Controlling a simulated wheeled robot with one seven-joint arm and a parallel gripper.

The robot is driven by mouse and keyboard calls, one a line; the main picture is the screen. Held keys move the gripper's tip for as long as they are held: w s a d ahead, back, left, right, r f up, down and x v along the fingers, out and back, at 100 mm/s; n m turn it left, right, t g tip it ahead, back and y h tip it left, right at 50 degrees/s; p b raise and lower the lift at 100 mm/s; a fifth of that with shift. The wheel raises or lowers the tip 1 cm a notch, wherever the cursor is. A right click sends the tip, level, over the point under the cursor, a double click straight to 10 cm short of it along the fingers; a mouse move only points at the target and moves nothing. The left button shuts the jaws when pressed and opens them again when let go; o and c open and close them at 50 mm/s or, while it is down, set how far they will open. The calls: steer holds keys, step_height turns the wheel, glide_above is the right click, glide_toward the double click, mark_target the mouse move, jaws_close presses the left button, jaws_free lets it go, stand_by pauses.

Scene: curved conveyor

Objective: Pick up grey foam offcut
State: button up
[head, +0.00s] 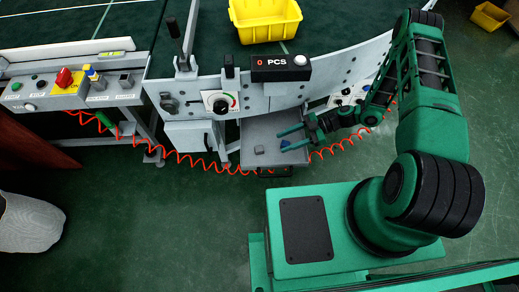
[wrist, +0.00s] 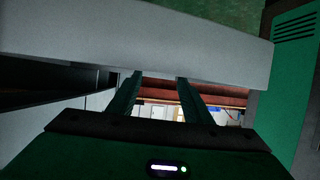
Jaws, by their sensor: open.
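A small grey block (head: 259,150), which looks like the grey foam offcut, lies on a grey metal tray (head: 258,129) under the conveyor's edge in the head view. My gripper (head: 280,140) reaches in from the right over the tray, with its fingers apart and pointing left toward the block. A gap shows between the fingertips and the block.
The conveyor side panel (head: 335,72) with its dial and PCS counter (head: 282,62) rises right behind the tray. A coiled red hose (head: 190,160) hangs around it. A yellow bin (head: 265,20) stands on the belt. A pale wall or panel (wrist: 140,40) fills the upper wrist view closely.

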mark_target(266, 150)
steer(key=x, duration=0.3)
steer(key=shift+a+f, duration=0.1)
steer(key=shift+a, duration=0.05)
steer(key=shift+w+x, duration=0.2)
steer(key=shift+x, duration=1.1)
steer(key=shift+w+x, duration=0.2)
steer(key=shift+x, duration=1.15)
steer(key=shift+c, duration=0.3)
steer(key=c, duration=1)
